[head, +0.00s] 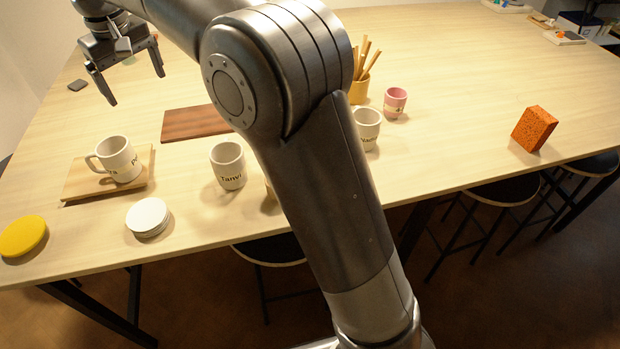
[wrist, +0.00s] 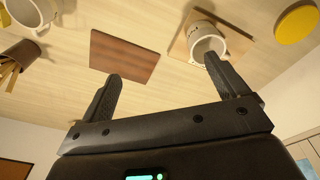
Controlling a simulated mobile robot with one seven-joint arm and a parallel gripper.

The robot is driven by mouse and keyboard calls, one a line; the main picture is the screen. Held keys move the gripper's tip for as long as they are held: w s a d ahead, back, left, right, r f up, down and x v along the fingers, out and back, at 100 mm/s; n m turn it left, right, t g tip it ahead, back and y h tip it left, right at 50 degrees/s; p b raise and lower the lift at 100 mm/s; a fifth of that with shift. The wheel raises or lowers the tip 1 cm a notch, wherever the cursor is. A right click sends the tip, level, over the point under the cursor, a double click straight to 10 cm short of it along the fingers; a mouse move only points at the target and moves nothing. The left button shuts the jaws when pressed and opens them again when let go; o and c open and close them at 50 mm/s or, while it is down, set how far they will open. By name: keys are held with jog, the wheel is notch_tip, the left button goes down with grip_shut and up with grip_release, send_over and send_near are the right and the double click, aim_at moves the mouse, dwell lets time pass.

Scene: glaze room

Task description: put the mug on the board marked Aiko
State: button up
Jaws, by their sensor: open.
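My gripper (head: 136,88) is open and empty, above the table's far left; its fingers also show in the wrist view (wrist: 162,72). A cream mug (head: 118,160) with partly readable lettering stands upright on a light wooden board (head: 78,184) at the left; both show in the wrist view, mug (wrist: 205,42) and board (wrist: 178,50). A dark reddish board (head: 190,124), also in the wrist view (wrist: 125,57), has no mug on its visible part; my arm hides its right end. A cream mug marked Tanvi (head: 228,165) stands in front of it. I can read Aiko nowhere.
Another cream mug (head: 366,128), its lettering partly hidden, and a pink mug (head: 395,102) stand right of my arm, near a pot of sticks (head: 359,90). White discs (head: 147,217) and a yellow disc (head: 22,236) lie at the front left. An orange block (head: 534,128) stands at the right.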

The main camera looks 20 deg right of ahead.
jog(key=s+d+r+m+t, duration=0.1)
jog(key=s+d+m, duration=0.1)
jog(key=s+d, duration=0.7)
jog(key=s+d+r+m+t, duration=0.15)
jog(key=s+d, duration=0.25)
jog(key=d, duration=0.9)
jog(key=s+d+f+m+t, duration=0.1)
jog(key=s+d+f+m, duration=0.1)
jog(key=s+d+f, duration=0.3)
jog(key=s+d+f+m, duration=0.2)
jog(key=s+d+f, duration=0.3)
jog(key=s, duration=0.6)
jog(key=shift+s+d+f+t, duration=0.2)
jog(key=shift+d+f+t, duration=0.15)
jog(key=shift+f, duration=0.05)
